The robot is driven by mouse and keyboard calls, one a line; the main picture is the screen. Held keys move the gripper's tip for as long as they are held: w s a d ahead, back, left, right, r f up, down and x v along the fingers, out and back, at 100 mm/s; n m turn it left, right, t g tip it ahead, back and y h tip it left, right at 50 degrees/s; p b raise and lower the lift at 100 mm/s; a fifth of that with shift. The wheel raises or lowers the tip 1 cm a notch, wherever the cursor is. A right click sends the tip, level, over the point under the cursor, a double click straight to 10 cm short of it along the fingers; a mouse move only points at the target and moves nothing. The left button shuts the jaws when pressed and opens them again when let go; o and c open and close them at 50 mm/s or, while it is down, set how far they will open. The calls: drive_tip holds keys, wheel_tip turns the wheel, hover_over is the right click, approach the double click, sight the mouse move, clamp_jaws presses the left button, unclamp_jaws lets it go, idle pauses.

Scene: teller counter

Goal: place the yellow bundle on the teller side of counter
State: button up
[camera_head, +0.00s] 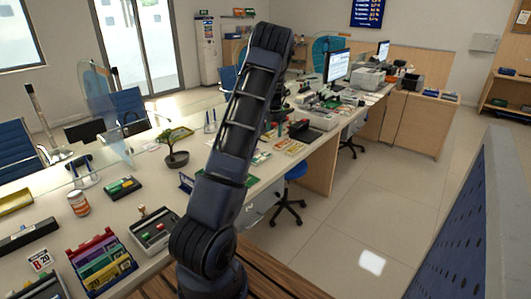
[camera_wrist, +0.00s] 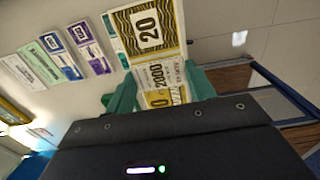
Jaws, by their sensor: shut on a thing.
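In the wrist view my gripper (camera_wrist: 160,88) has its green fingers shut on the yellow bundle (camera_wrist: 148,28). The bundle has a dark wavy pattern and a "20" on its face, and its lower part with "2000" sits between the fingers. The counter (camera_wrist: 55,18) lies beyond it; I cannot tell whether the bundle touches it. In the head view my arm stretches along the counter (camera_head: 265,182), and my gripper and the held bundle are hidden behind the arm or too small to make out.
Purple, blue, green and white bundles (camera_wrist: 75,65) lie in a row left of my gripper. In the head view, monitors (camera_head: 337,65) and desk machines stand farther along. A potted plant (camera_head: 177,157) and a bundle rack (camera_head: 102,262) are nearer. A blue stool (camera_head: 293,172) stands at the counter's right side.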

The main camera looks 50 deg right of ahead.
sight(274, 165)
wheel_tip(274, 165, down, 18)
drive_tip(key=shift+f, duration=0.25)
idle(0.4)
drive_tip(key=shift+f, duration=0.1)
drive_tip(key=o, duration=1)
